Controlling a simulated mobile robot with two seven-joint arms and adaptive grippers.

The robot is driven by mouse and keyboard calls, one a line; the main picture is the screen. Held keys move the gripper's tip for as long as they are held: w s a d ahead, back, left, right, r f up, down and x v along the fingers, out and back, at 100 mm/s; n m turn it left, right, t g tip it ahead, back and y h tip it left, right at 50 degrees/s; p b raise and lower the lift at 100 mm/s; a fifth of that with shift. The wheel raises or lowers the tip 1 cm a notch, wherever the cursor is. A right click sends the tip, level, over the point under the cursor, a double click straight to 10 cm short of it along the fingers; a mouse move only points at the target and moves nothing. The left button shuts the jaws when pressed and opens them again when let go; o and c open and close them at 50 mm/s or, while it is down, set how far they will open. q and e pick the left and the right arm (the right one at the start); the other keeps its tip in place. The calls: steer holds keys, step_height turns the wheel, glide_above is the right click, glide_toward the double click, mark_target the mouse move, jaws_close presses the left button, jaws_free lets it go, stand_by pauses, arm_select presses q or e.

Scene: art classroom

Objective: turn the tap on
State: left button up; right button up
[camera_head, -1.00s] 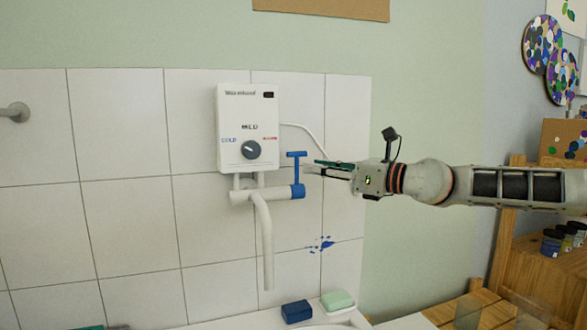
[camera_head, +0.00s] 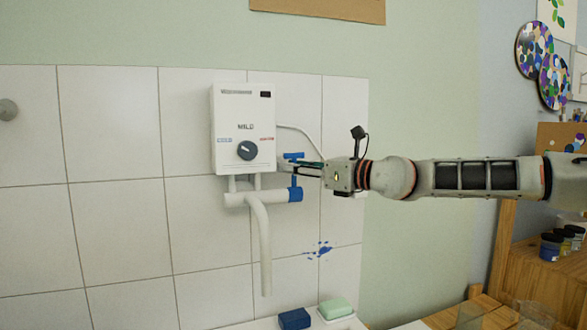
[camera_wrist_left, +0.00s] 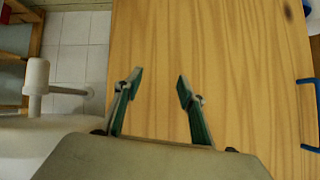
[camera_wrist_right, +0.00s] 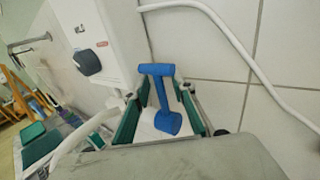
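The tap has a white pipe body with a down-turned spout (camera_head: 265,250) below a white water heater (camera_head: 230,105) on the tiled wall. Its blue T-shaped handle (camera_head: 293,156) rises from a blue collar (camera_head: 295,195) at the pipe's right end. My right gripper (camera_head: 288,167) reaches in from the right at the handle. In the right wrist view, the handle (camera_wrist_right: 160,90) stands between the two open green-padded fingers, with a gap visible on each side. My left gripper (camera_wrist_left: 158,85) is open and empty above a wooden surface; it is outside the head view.
A blue soap (camera_head: 294,319) and a green soap (camera_head: 335,308) lie on the ledge below. A white hose (camera_head: 300,132) curves along the wall right of the heater. The heater has a dark knob (camera_head: 247,150). Wooden shelving with jars (camera_head: 560,240) stands at the right.

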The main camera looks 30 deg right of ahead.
jaws_close()
steer(key=shift+s+a+f+n+t+y+b, duration=0.15)
steer(key=shift+f+n+t+y+b, duration=0.25)
steer(key=shift+b, duration=0.6)
steer(key=shift+s+f+b, duration=0.15)
steer(key=shift+f+b, duration=0.1)
steer(key=shift+b, duration=0.25)
steer(key=shift+s+n+t+b, duration=0.2)
steer(key=shift+n+t+b, duration=0.1)
steer(key=shift+t+b, duration=0.15)
steer(key=shift+s+b, duration=0.2)
steer(key=shift+b, duration=0.2)
arm_select(q)
steer(key=shift+w+d+f+b, duration=0.3)
steer(key=shift+d+f, duration=0.2)
steer(key=shift+f, duration=0.2)
arm_select(e)
steer(key=shift+s+a+r+n+t+y, duration=0.1)
steer(key=shift+s+r+n+t+y, duration=0.3)
steer(key=shift+r+n+t+y, duration=0.15)
steer(key=shift+f, duration=0.1)
